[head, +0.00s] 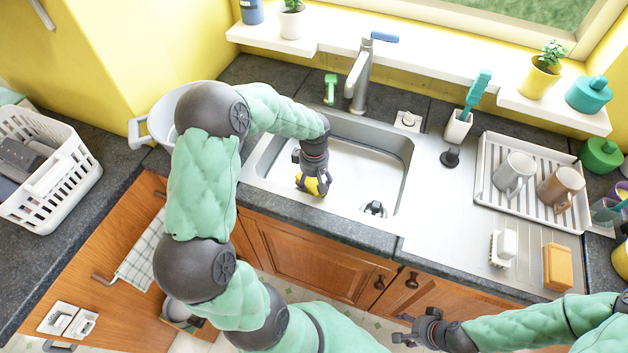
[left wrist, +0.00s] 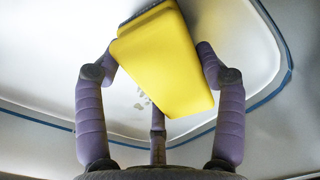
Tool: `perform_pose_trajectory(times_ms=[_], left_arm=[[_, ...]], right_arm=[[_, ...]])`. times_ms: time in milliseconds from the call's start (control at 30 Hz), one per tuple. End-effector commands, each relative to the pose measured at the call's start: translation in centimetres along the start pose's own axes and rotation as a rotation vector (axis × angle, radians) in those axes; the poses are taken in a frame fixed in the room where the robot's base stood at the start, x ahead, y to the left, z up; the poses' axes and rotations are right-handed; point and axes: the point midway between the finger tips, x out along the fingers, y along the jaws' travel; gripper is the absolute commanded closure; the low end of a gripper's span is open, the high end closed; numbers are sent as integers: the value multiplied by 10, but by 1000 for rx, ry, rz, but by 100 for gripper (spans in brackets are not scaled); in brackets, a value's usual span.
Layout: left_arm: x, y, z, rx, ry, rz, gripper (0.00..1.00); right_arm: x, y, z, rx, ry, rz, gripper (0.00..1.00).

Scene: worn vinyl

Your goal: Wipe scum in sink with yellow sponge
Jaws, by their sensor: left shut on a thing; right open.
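The yellow sponge (head: 312,185) is held in my left gripper (head: 312,180), inside the left part of the sink (head: 365,165) in the head view. In the left wrist view the sponge (left wrist: 168,60) sits tilted between the purple fingers of the left gripper (left wrist: 160,75). A patch of small grey-brown scum spots (left wrist: 145,103) shows on the white sink surface beyond the sponge. Whether the sponge touches the basin I cannot tell. My right gripper (head: 408,330) is open and empty, low in front of the cabinets.
A chrome faucet (head: 360,75) stands behind the sink. A dish rack (head: 530,185) with two mugs is at right, with a white brush (head: 503,248) and an orange sponge-like block (head: 557,266) in front. A white basket (head: 45,165) stands at left.

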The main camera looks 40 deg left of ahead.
Motion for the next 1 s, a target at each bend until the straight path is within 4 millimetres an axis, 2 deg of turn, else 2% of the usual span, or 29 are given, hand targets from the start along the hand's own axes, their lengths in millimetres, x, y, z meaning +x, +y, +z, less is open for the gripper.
perform_pose_trajectory(times_ms=[1000], left_arm=[[9, 0, 0, 0, 0, 0, 56]], right_arm=[[7, 2, 0, 0, 0, 0, 40]])
